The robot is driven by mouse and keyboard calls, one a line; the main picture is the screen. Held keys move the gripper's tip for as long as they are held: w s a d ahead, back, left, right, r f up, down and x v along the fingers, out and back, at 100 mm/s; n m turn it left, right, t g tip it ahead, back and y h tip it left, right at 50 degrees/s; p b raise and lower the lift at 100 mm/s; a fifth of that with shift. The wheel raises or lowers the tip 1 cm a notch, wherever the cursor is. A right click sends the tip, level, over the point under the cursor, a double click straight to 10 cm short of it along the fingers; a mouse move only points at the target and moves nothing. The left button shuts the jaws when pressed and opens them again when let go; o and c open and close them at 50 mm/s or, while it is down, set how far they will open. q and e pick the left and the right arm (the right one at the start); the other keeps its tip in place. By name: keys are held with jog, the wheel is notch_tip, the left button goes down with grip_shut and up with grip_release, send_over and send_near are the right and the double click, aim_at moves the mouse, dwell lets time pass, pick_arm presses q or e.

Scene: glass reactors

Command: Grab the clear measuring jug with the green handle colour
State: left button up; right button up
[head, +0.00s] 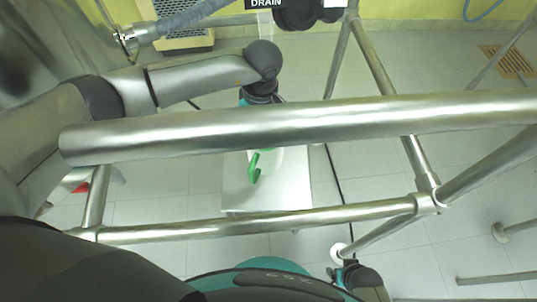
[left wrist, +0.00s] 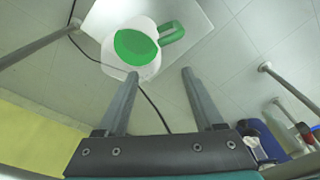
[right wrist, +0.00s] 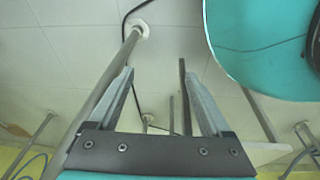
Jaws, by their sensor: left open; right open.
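The measuring jug (left wrist: 146,68) shows in the left wrist view, with a whitish body, green inside and a green handle (left wrist: 172,33) pointing right. It stands on a white board (left wrist: 196,14). In the head view the green handle (head: 254,168) shows below a thick steel pipe, which hides part of the jug. My left gripper (left wrist: 160,74) is open and empty, its fingertips pointing towards the jug's near side and apart from it. In the head view the pipe hides its fingers. My right gripper (right wrist: 157,67) is open and empty over the tiled floor, away from the jug.
The thick steel pipe (head: 300,122) crosses in front of my left arm, and a thinner rail (head: 260,226) runs below the white board (head: 295,190). Frame legs (head: 375,70) stand at the right. A black cable (head: 334,175) lies on the floor, right of the board.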

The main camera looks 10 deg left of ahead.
pick_arm(q)
jog(key=b, duration=0.3)
send_over(254, 153)
jog(key=f, duration=0.8)
jog(key=shift+s+d, duration=0.25)
jog(key=shift+d, duration=0.1)
jog(key=shift+a+f+b, duration=0.1)
jog(key=shift+f+b, duration=0.3)
jog(key=shift+f, duration=0.5)
jog(key=shift+a+f+b, duration=0.15)
jog(key=shift+f+b, duration=1)
jog(key=shift+f, duration=1.45)
pick_arm(e)
jog(key=w+a+r, duration=0.1)
jog(key=w+r, duration=0.2)
jog(key=r, duration=0.3)
jog(key=w+a+r+t, duration=0.1)
jog(key=w+a+r, duration=0.1)
jog(key=r, duration=0.4)
jog(key=shift+w+a+y, duration=0.3)
jog(key=shift+w, duration=0.5)
pick_arm(q)
jog(key=c, duration=1)
grip_shut()
jog(key=shift+a, duration=0.1)
